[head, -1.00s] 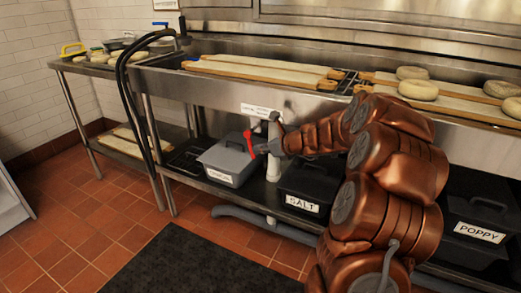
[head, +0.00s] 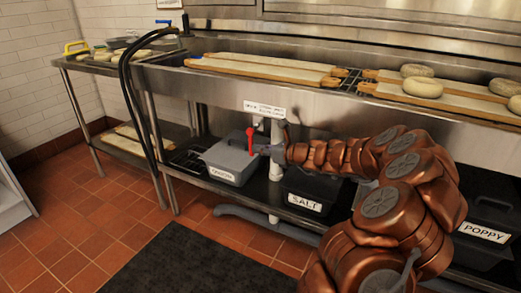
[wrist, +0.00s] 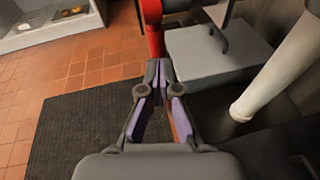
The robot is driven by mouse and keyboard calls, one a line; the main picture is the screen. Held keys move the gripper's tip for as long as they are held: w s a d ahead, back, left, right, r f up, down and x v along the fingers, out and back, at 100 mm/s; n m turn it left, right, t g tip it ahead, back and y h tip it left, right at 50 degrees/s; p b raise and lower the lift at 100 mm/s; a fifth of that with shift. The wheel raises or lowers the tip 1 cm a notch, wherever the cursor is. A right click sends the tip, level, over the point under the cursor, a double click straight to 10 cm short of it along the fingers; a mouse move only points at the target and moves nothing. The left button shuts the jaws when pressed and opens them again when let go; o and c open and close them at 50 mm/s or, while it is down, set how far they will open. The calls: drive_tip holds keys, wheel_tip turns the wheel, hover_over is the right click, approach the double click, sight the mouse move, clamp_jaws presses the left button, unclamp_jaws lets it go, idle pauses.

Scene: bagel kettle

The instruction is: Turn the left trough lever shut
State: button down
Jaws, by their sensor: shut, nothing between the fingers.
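The red trough lever (head: 250,141) hangs roughly straight down below the trough front, beside the white drain pipe (head: 274,182). In the wrist view the red lever (wrist: 154,38) is at the top centre, just beyond my fingertips. My gripper (wrist: 159,70) is shut and empty, its tips close together at the lever's lower end; I cannot tell whether they touch it. In the head view my gripper (head: 264,149) reaches in from the right, next to the lever. The valve body is partly hidden behind my wrist.
A grey lidded bin (head: 228,162) stands on the lower shelf behind the lever. The SALT bin (head: 304,203) and POPPY bin (head: 484,233) are farther right. Black hoses (head: 130,100) hang at the left. A dark mat (head: 180,262) lies on the open floor.

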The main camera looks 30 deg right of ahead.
idle(0.5)
drive_tip(key=p+v, duration=0.4)
drive_tip(key=v, duration=1)
drive_tip(key=shift+f+p, duration=0.2)
drive_tip(key=shift+p, duration=0.15)
drive_tip(key=shift+a, duration=0.1)
